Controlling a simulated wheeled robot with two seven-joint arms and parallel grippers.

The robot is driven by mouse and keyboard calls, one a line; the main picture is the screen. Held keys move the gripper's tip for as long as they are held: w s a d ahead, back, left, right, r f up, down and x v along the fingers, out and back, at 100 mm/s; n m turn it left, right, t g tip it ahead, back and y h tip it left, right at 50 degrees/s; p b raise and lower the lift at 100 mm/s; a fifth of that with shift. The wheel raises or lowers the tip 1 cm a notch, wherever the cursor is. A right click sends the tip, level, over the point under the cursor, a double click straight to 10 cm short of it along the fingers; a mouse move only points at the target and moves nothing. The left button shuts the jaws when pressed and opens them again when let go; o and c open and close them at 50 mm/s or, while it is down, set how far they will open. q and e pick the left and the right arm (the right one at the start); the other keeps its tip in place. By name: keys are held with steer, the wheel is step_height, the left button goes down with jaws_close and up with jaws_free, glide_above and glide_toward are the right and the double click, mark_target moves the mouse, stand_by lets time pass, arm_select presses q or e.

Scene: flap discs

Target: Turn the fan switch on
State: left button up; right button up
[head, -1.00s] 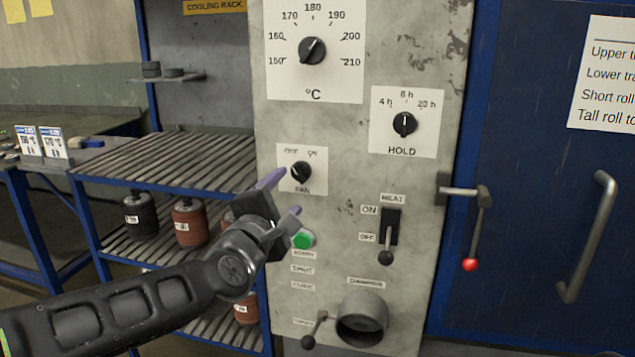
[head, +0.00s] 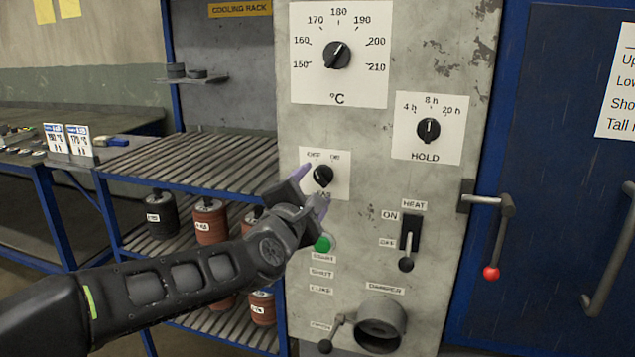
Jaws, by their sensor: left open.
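The fan switch (head: 323,176) is a small black rotary knob on a white label plate marked OFF at upper left and ON at upper right. Its ridge seems to slant toward the OFF side. My left gripper (head: 312,188) is open at the lower left of the knob, with one purple-grey finger by the plate's left edge and the other just below the knob, partly covering the FAN lettering. I cannot tell whether the fingers touch the knob or the panel. My right gripper is not in view.
The grey panel (head: 380,265) also holds a temperature dial (head: 337,55), a HOLD dial (head: 429,130), a green button (head: 323,244), a HEAT lever (head: 406,262) and a damper pipe (head: 381,322). A cooling rack (head: 205,160) with rolls stands left; a blue door is right.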

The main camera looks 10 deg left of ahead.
mark_target(320, 180)
arm_select(q)
steer(key=w, duration=0.3)
steer(key=shift+w+d, duration=0.1)
steer(key=shift+c, duration=0.3)
jaws_close()
stand_by(0.3)
